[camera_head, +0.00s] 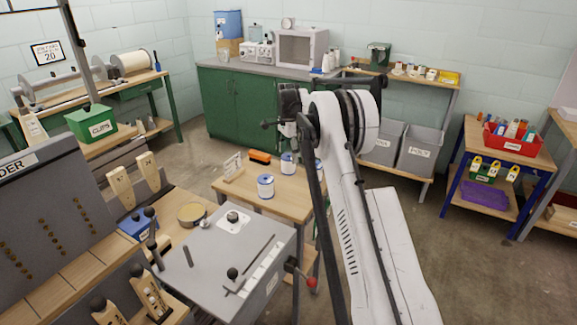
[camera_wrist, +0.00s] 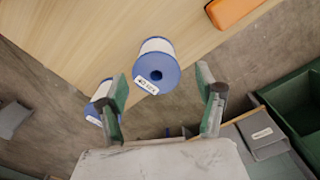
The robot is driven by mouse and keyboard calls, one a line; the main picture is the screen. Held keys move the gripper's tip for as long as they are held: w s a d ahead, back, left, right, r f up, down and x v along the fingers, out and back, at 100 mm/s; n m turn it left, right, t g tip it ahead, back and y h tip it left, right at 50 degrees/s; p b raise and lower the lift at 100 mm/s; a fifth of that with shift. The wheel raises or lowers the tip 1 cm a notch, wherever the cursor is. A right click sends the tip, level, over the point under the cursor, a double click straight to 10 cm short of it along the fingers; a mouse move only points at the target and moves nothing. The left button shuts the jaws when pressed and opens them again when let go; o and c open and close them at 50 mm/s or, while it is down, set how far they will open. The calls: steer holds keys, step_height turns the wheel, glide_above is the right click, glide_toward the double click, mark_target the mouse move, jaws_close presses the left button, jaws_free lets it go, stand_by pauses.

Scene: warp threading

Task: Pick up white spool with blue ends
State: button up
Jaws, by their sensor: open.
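White spools with blue ends stand on the small wooden table. In the head view one spool (camera_head: 265,187) is near the table's front, another (camera_head: 288,164) is further back, and a third (camera_head: 318,166) is partly hidden by my arm. In the wrist view a labelled spool (camera_wrist: 158,66) shows its blue end and centre hole, between and beyond the fingertips. A second spool (camera_wrist: 102,96) is partly hidden behind the left finger. My gripper (camera_wrist: 162,80) is open and empty, with green-lined fingers. I cannot tell the exact distance to the spool.
An orange object (camera_head: 260,157) lies on the small wooden table (camera_head: 290,205); it also shows in the wrist view (camera_wrist: 232,10). A small rack (camera_head: 232,166) stands at the table's left. A grey machine top (camera_head: 225,245) is close in front. Green bins (camera_wrist: 290,105) appear at the wrist view's right.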

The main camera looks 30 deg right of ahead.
mark_target(289, 164)
steer(key=shift+s+a+f, duration=0.15)
steer(key=shift+f, duration=2.55)
steer(key=shift+c, duration=0.3)
steer(key=c, duration=1.2)
steer(key=shift+r, duration=0.15)
steer(key=shift+c, duration=0.2)
